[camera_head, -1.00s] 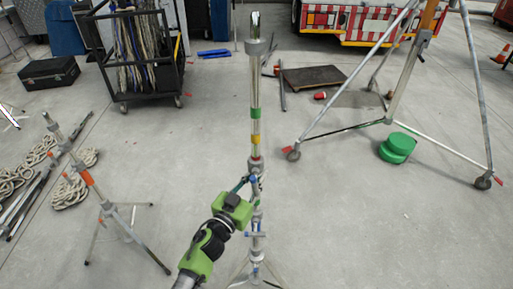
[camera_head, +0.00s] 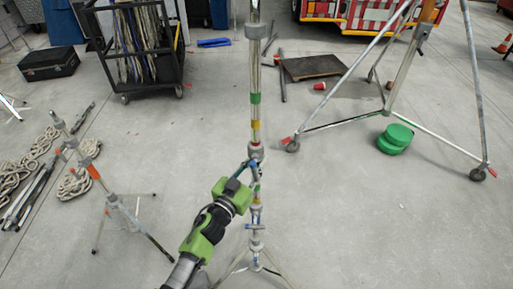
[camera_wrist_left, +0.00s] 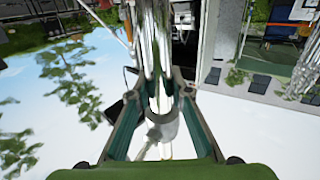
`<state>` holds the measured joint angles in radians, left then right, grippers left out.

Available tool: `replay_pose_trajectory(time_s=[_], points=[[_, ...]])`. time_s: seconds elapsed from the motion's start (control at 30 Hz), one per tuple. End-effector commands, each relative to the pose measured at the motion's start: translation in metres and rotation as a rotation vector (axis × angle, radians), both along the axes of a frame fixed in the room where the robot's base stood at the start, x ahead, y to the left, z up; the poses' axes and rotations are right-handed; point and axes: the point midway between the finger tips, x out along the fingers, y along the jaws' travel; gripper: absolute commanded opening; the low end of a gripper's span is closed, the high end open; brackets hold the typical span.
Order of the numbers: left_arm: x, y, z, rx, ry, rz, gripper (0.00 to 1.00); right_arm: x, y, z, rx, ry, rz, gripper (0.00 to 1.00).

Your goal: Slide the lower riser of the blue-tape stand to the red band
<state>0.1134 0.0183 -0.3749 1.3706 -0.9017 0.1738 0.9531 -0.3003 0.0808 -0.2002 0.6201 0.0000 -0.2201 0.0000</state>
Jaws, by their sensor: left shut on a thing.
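The blue-tape stand (camera_head: 257,213) is upright in the middle of the head view, its legs spread on the floor. Its chrome pole carries a green band (camera_head: 255,99) and a yellow band (camera_head: 256,124), with a grey collar (camera_head: 256,152) below them. Small coloured marks, too small to read surely, lie under this collar. My left gripper (camera_head: 246,170) is shut on the riser just below that collar. In the left wrist view, the fingers (camera_wrist_left: 160,92) close around the shiny pole, beside a grey ring (camera_wrist_left: 163,122). My right gripper is out of view.
A shorter stand with orange bands (camera_head: 92,172) and coiled rope (camera_head: 73,184) are at left. A black cart (camera_head: 124,82) stands behind. A large wheeled tripod (camera_head: 470,80) and green round cases (camera_head: 395,139) are at right.

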Motion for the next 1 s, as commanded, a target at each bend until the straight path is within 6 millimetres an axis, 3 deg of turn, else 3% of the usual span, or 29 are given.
replay_pose_trajectory(time_s=[0.03, 0.6, 1.0], points=[[0.002, -0.001, 0.014, -0.007, -0.011, -0.002, 0.0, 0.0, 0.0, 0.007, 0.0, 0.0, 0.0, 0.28], [0.002, -0.001, 0.046, -0.005, -0.012, -0.003, 0.0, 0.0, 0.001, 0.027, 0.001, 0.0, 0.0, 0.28], [0.002, -0.001, 0.049, -0.006, -0.01, -0.002, 0.0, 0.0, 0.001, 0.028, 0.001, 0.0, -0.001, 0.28]])
